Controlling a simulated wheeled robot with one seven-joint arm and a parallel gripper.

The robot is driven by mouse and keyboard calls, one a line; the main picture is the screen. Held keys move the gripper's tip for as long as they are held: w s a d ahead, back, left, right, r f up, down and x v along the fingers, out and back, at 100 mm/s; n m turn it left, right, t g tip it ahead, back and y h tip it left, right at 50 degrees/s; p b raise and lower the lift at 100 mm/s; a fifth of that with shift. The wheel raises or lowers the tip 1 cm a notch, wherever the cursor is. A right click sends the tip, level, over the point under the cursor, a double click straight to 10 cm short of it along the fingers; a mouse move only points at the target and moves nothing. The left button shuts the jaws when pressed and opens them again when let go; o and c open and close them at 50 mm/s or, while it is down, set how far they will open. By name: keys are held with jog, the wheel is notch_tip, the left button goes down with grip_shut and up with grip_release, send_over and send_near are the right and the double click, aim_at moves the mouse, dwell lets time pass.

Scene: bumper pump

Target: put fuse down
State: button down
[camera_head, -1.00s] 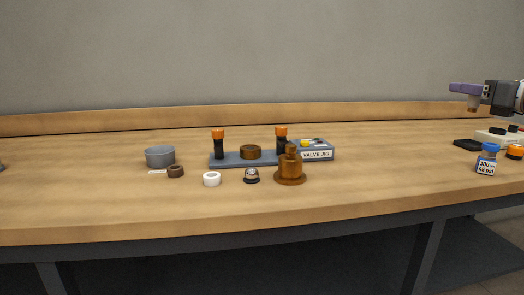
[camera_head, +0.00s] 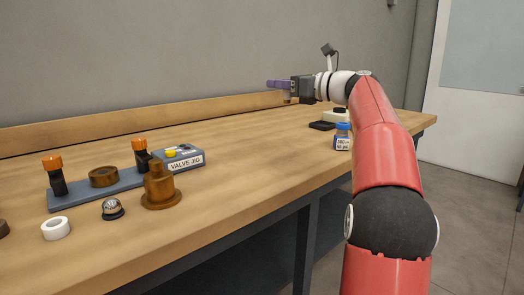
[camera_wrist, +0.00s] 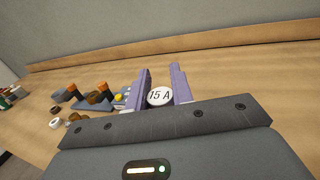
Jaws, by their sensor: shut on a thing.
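The fuse (camera_wrist: 160,96) shows in the wrist view as a round white face marked "15 A" between two purple fingers. My gripper (camera_wrist: 161,92) is shut on it. In the head view my gripper (camera_head: 279,85) is held above the far right part of the bench, its purple fingers pointing left. Only a small brownish part of the fuse (camera_head: 287,98) shows below the fingers there. It is apart from the bench top.
The bench (camera_head: 250,150) has clear wood in its middle. A blue-capped bottle (camera_head: 343,137), a black flat piece (camera_head: 322,126) and a pale box (camera_head: 335,117) stand under my arm. The valve jig (camera_head: 185,160), a brass bell-shaped part (camera_head: 159,187) and a white ring (camera_head: 56,228) are at left.

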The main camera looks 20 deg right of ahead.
notch_tip(320, 180, down, 18)
jog(key=b, duration=0.4)
jog(key=shift+r+b, duration=0.2)
jog(key=shift+b, duration=0.15)
jog(key=shift+f, duration=0.15)
jog(key=c, duration=1.2)
grip_release()
jog(key=shift+r, duration=0.2)
jog(key=v, duration=1.2)
